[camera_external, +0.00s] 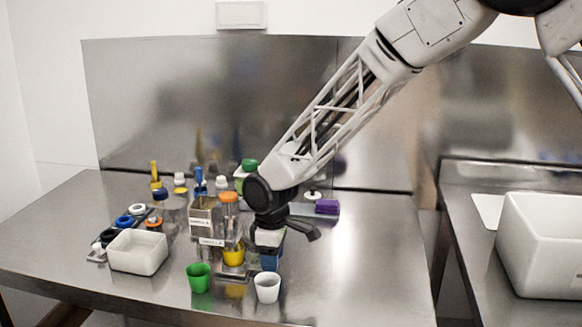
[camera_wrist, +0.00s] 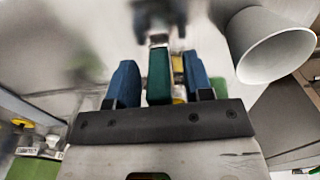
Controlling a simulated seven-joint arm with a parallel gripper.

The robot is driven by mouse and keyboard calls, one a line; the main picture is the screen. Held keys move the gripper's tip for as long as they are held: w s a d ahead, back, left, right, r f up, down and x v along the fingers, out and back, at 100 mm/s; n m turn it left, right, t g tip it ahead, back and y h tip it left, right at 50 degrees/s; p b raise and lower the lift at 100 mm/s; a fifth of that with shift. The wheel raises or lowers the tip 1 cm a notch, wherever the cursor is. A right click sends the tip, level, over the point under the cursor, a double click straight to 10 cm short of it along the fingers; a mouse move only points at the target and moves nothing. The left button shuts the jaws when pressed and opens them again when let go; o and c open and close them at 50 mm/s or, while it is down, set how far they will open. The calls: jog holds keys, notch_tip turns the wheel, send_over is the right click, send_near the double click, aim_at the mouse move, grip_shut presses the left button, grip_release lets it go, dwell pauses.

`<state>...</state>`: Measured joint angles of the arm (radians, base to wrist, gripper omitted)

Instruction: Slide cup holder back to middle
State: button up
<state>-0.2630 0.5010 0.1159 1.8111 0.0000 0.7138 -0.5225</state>
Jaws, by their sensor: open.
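My gripper (camera_external: 269,262) is low over the near part of the steel table, just behind a white cup (camera_external: 267,288). In the wrist view its two blue fingers (camera_wrist: 160,78) are apart, with a dark green upright piece (camera_wrist: 159,75) between them and visible space at its right. I cannot tell whether this piece belongs to the cup holder. The white cup also shows at upper right in the wrist view (camera_wrist: 277,52). A yellow cup (camera_external: 234,256) sits under a labelled metal dispenser stand (camera_external: 204,218), left of my gripper. The cup holder itself is not clearly distinguishable.
A green cup (camera_external: 199,278) stands left of the white cup. A white square tub (camera_external: 138,252) is farther left, beside a dark rack with coloured rings (camera_external: 126,221). Bottles and a purple block (camera_external: 326,207) stand behind. The table's right part is clear.

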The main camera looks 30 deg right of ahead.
grip_shut()
dwell(0.3)
jog(key=shift+w+d, duration=0.1)
jog(key=w+d, duration=0.8)
grip_release()
dwell(0.3)
